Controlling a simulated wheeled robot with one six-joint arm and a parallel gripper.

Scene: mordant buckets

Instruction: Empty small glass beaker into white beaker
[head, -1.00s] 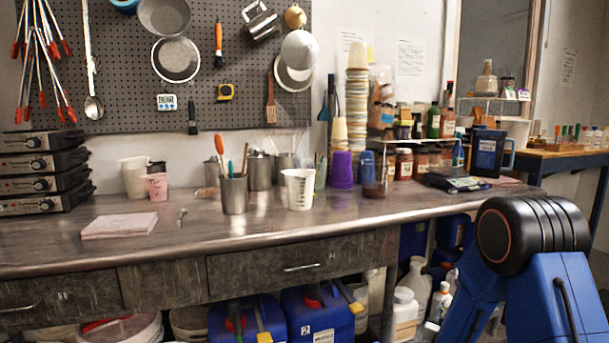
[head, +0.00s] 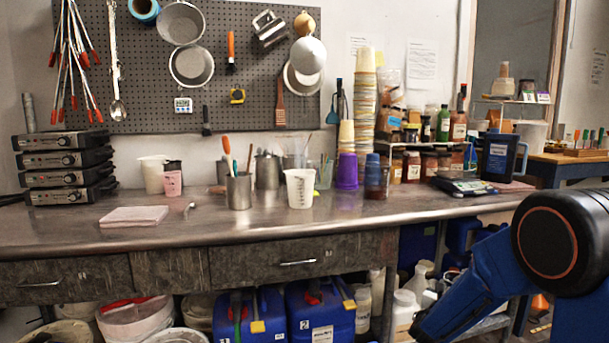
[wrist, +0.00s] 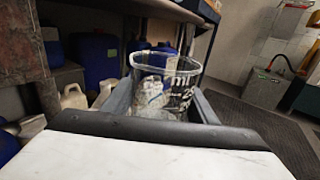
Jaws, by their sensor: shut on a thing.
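In the wrist view, my gripper (wrist: 161,108) is shut on a small clear glass beaker (wrist: 168,70) with printed markings. The beaker looks roughly upright, with its open rim up. Its lower part is hidden by my gripper, and I cannot clearly tell what is inside. In the head view, a white beaker (head: 300,189) with dark graduation marks stands upright on the bench, right of the metal pot of tools. My gripper and the glass beaker are outside the head view; only part of my blue arm shows at right.
The bench top (head: 250,222) is clear along its front. A metal pot (head: 238,192) with tools, a pink cup (head: 172,184), a purple cup (head: 347,171) and a pink pad (head: 134,216) stand or lie on it. Blue jugs (head: 320,312) sit below.

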